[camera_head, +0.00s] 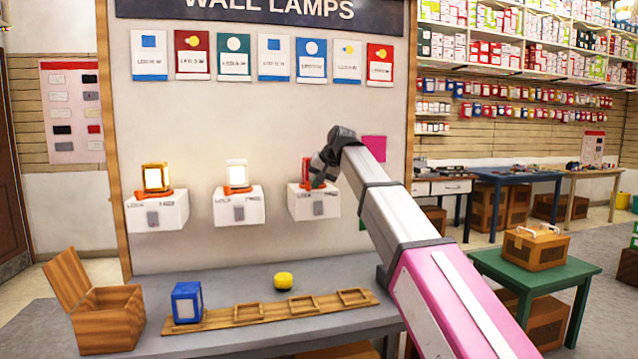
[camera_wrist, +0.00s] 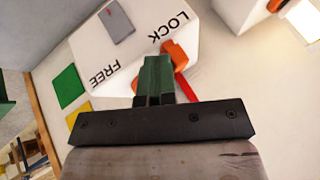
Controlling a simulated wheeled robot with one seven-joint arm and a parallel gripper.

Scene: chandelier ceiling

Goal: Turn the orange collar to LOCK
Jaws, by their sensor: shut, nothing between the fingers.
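The right-hand white wall box (camera_head: 313,204) carries a red lamp (camera_head: 306,171). My gripper (camera_head: 320,172) is at the lamp's right side, partly covering it. In the wrist view, the box top (camera_wrist: 140,45) is marked FREE and LOCK. An orange collar tab (camera_wrist: 178,54) shows beside the word LOCK. A red strip of the lamp (camera_wrist: 183,86) shows below the tab. My gripper's dark green fingers (camera_wrist: 157,62) are shut with nothing between them, just left of the tab. I cannot tell if they touch it.
Two similar boxes, left (camera_head: 157,211) and middle (camera_head: 238,207), hold lit lamps on orange collars. Below, the grey table (camera_head: 240,340) bears a blue lamp (camera_head: 187,302), a yellow object (camera_head: 283,280), a wooden rack (camera_head: 268,312) and an open crate (camera_head: 106,322).

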